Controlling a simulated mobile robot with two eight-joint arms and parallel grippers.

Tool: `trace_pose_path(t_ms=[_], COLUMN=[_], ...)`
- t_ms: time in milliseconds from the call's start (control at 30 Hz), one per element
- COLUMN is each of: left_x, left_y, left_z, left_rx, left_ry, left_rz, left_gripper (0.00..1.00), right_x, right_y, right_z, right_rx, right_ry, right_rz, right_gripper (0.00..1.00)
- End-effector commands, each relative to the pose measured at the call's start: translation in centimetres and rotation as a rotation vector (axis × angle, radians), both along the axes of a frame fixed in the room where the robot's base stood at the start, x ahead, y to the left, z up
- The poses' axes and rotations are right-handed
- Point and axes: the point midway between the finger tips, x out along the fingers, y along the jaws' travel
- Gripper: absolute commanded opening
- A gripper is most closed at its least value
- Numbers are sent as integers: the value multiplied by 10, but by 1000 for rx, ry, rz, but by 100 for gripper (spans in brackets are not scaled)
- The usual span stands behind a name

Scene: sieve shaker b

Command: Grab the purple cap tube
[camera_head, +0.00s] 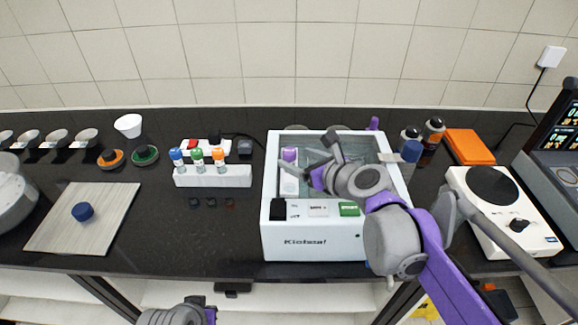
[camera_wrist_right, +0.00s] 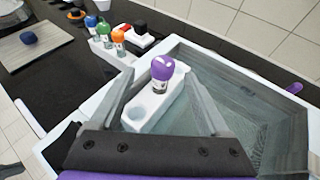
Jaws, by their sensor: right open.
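The purple cap tube (camera_head: 289,154) stands upright in a small white rack (camera_head: 289,186) inside the water bath (camera_head: 315,240). In the right wrist view, its purple cap (camera_wrist_right: 162,67) shows above the rack (camera_wrist_right: 150,100), with an empty hole nearer me. My right gripper (camera_head: 307,156) is over the bath, just right of the tube. In the right wrist view, its two fingers (camera_wrist_right: 160,78) are spread wide, with the cap between and beyond their tips. Nothing is held. My left gripper does not show; only a piece of my left arm is at the bottom edge.
A white rack (camera_head: 212,181) with blue, green and orange cap tubes stands left of the bath. Bottles (camera_head: 432,133), an orange box (camera_head: 466,142) and a white hotplate (camera_head: 505,238) are to the right. A board (camera_head: 80,225) with a blue item lies left.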

Motion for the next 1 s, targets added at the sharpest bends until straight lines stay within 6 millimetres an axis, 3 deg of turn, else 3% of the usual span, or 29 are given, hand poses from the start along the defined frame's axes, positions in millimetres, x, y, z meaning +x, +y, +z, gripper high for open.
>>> trace_pose_path(t_ms=[400,733,767,1000], left_x=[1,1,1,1], left_y=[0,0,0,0], left_z=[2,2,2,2], left_rx=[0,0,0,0], left_ry=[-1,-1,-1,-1], left_rz=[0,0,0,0], left_gripper=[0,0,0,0], right_x=[37,43,43,43], right_y=[20,24,24,24], right_z=[-22,-26,-26,-26], right_rx=[0,-1,-1,-1], right_ry=[0,-1,-1,-1], right_rz=[1,-1,-1,0], right_gripper=[79,79,77,34])
